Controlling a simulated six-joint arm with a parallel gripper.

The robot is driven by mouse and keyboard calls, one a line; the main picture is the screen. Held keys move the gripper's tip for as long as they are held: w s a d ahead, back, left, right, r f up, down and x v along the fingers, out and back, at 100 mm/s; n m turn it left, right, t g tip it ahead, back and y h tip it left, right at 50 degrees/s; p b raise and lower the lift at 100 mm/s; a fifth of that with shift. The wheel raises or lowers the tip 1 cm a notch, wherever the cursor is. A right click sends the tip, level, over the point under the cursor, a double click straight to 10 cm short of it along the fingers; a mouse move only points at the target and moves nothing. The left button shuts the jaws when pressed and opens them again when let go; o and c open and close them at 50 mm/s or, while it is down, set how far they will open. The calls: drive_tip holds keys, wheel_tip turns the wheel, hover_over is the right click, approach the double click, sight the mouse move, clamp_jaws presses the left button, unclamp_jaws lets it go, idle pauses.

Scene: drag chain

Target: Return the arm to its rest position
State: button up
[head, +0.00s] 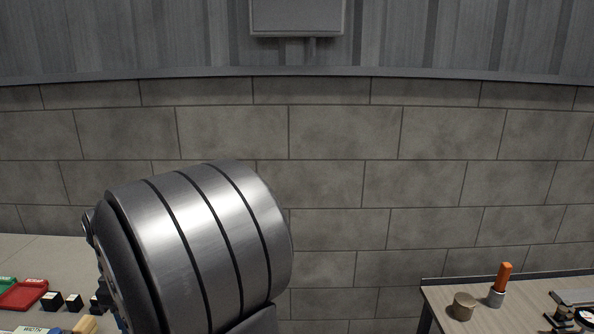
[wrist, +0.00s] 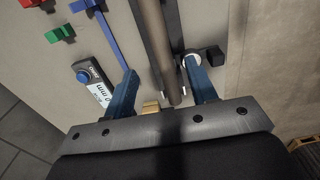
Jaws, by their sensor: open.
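My gripper (wrist: 162,66) shows in the wrist view with its two blue fingers spread apart. A long dark brown bar (wrist: 154,40) runs from the top of the picture down between the fingers. I cannot tell whether the bar is between the jaws or lies farther below, and no hold on it shows. In the head view a large silver link of my arm fills the lower left and middle; the gripper itself is not seen there.
In the wrist view, a label-bearing device (wrist: 92,76), a blue bar (wrist: 103,32), a green piece (wrist: 60,34) and a black block (wrist: 212,56) lie near the fingers. In the head view, a right-hand table (head: 440,299) bears a round wooden piece (head: 464,306) and an orange-handled tool (head: 503,277).

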wheel_tip(320, 180, down, 9)
drive_tip(key=shift+r, duration=0.1)
wheel_tip(320, 180, up, 3)
drive_tip(key=shift+r, duration=0.55)
drive_tip(key=shift+f, duration=0.1)
wheel_tip(320, 180, down, 3)
drive_tip(key=shift+f, duration=0.1)
wheel_tip(320, 180, up, 16)
idle(0.4)
idle(0.3)
drive_tip(key=shift+f, duration=8.45)
wheel_tip(320, 180, up, 14)
drive_tip(key=shift+r, duration=0.25)
